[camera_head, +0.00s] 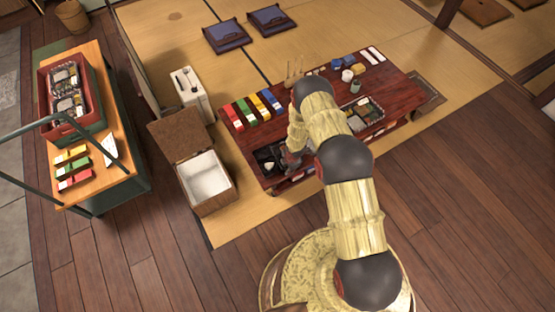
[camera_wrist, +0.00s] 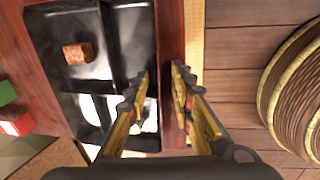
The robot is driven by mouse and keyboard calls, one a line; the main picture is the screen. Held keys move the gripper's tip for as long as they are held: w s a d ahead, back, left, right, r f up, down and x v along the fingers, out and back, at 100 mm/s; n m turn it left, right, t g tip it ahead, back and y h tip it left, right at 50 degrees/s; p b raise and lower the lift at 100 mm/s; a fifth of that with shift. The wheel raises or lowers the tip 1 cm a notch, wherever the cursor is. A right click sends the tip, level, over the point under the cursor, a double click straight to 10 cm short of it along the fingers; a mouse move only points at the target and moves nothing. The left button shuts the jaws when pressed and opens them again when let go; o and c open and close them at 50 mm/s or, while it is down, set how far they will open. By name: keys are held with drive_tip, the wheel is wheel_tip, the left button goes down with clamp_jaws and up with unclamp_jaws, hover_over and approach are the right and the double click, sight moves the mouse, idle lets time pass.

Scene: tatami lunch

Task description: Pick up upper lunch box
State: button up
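A black compartment lunch box (camera_head: 262,154) sits at the front left end of the low dark-red table (camera_head: 222,131), partly hidden by my gripper (camera_head: 291,160). In the wrist view the black lunch box (camera_wrist: 103,43) shows a brown piece of food and white food in its compartments. My gripper (camera_wrist: 161,75) is open, with one finger over the box's side edge and the other outside it over the table's edge. Nothing is seen held between the fingers. Another filled lunch box (camera_head: 362,113) stands at the right of the table. I cannot tell whether either is stacked.
Colored boxes (camera_head: 252,108) stand in a row at the table's back left. Cups (camera_head: 352,73) stand at the back right. An open crate with a white inside (camera_head: 207,176) is left of the table. A side cart (camera_head: 110,184) carries a red crate (camera_head: 90,114).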

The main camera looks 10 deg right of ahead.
drive_tip(key=c, duration=0.3)
clamp_jaws()
drive_tip(key=shift+r, duration=0.1)
idle(0.4)
